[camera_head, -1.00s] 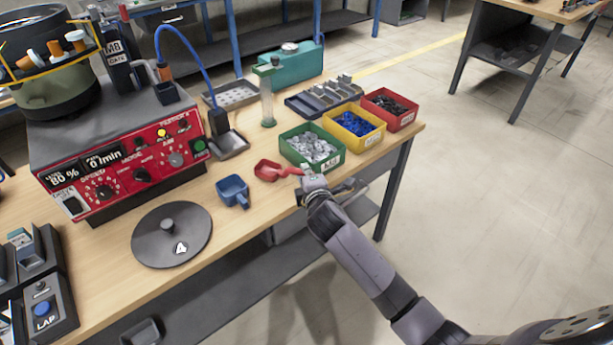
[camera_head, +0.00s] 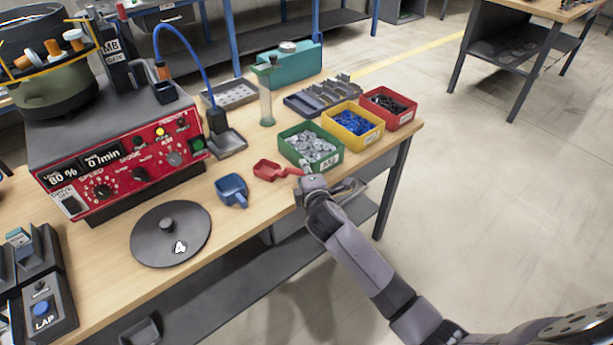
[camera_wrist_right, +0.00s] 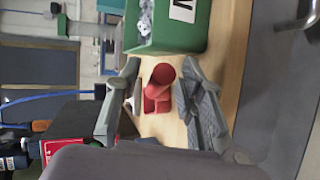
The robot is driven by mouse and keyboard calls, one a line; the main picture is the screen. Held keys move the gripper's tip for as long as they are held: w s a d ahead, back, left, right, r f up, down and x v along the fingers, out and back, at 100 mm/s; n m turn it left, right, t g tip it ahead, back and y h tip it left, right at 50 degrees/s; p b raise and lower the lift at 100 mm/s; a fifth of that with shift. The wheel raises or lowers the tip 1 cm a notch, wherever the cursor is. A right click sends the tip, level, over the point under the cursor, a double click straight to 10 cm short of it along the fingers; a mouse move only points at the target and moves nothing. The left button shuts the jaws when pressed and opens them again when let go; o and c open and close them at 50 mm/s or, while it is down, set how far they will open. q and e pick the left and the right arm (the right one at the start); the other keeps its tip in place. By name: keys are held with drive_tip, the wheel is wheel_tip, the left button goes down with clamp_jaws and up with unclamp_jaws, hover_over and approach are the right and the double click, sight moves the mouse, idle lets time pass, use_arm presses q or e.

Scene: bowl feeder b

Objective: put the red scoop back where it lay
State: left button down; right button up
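The red scoop (camera_head: 268,170) lies on the workbench in front of the green bin (camera_head: 312,148), its handle pointing right toward my right gripper (camera_head: 310,183). In the right wrist view the scoop (camera_wrist_right: 160,88) shows between the two spread fingers of my right gripper (camera_wrist_right: 158,98), with the round handle end toward the camera. Gaps show between the handle and both fingers in that view. The gripper is open and close to the handle end. My left gripper is not in view.
A blue scoop (camera_head: 231,190) lies left of the red one, near a dark round lid (camera_head: 172,234). Yellow (camera_head: 355,124) and red (camera_head: 390,108) bins continue the row behind the green one. The feeder control box (camera_head: 120,160) stands left.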

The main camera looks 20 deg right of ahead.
drive_tip(key=v, duration=1.2)
drive_tip(key=s+d+f+m+g, duration=0.15)
drive_tip(key=s+f, duration=0.25)
drive_tip(key=f, duration=0.8)
drive_tip(key=s+f+m+g+y, duration=0.1)
drive_tip(key=s+f+m+g, duration=0.3)
drive_tip(key=f, duration=0.7)
drive_tip(key=s+d+f+m+g, duration=0.15)
drive_tip(key=s+f, duration=0.35)
drive_tip(key=f, duration=0.7)
drive_tip(key=s+f+m+g, duration=0.2)
drive_tip(key=s+f, duration=0.4)
drive_tip(key=s, duration=0.5)
drive_tip(key=s+f+m+g, duration=0.2)
drive_tip(key=s+f, duration=0.4)
drive_tip(key=s, duration=0.5)
drive_tip(key=s+f+m+g, duration=0.2)
drive_tip(key=s+f, duration=0.4)
drive_tip(key=s, duration=0.5)
drive_tip(key=shift+d+m+y+p, duration=0.3)
drive_tip(key=shift+d+m+y, duration=0.15)
drive_tip(key=shift+m, duration=0.25)
